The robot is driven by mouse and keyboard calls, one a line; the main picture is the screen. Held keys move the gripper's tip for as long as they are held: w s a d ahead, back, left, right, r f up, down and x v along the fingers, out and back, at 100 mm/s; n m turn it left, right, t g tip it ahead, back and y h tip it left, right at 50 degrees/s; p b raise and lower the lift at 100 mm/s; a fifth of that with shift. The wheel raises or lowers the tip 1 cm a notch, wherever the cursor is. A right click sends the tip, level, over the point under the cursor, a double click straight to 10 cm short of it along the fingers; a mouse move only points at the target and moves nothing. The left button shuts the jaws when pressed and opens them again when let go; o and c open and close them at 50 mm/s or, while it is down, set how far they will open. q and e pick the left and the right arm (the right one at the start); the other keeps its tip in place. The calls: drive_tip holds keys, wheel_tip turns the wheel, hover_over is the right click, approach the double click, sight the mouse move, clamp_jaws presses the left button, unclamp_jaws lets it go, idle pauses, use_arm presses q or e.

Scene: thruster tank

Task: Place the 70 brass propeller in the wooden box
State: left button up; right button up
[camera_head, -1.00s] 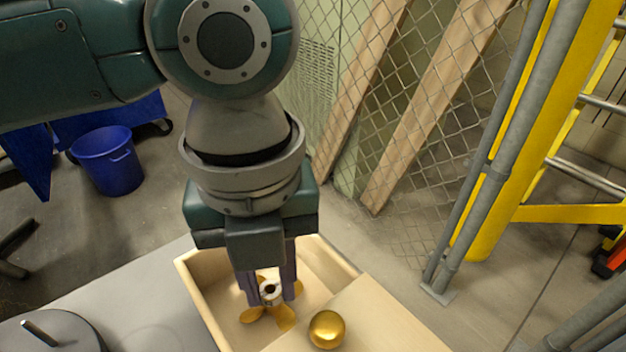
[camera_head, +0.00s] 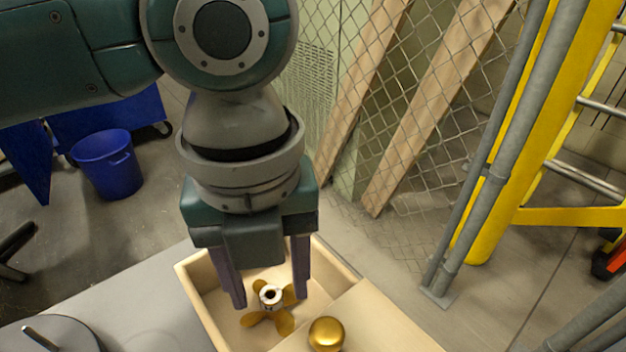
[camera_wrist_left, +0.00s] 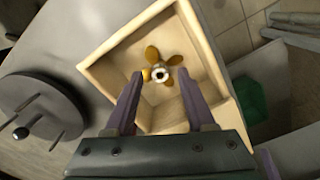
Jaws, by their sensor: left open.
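The brass propeller (camera_head: 270,314) lies in the wooden box (camera_head: 199,301), its silver hub facing up. It also shows in the left wrist view (camera_wrist_left: 163,73), near the far part of the box's open compartment. My left gripper (camera_head: 269,303) is open above the box, its two fingers apart on either side of the propeller's hub and not visibly touching it. In the left wrist view the open fingers (camera_wrist_left: 155,82) frame the near side of the propeller. My right gripper is not in view.
A round gold knob (camera_head: 326,334) sits on the box's pale lid or cover panel (camera_head: 372,318). A dark round stand with upright pins (camera_wrist_left: 40,108) is left of the box on the grey table (camera_head: 130,296). A chain-link fence (camera_head: 440,100) stands behind.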

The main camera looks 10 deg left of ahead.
use_arm(q)
wheel_tip(320, 180, up, 11)
drive_tip(key=p, duration=0.3)
drive_tip(key=shift+r, duration=0.15)
drive_tip(key=shift+c, duration=0.2)
idle(0.9)
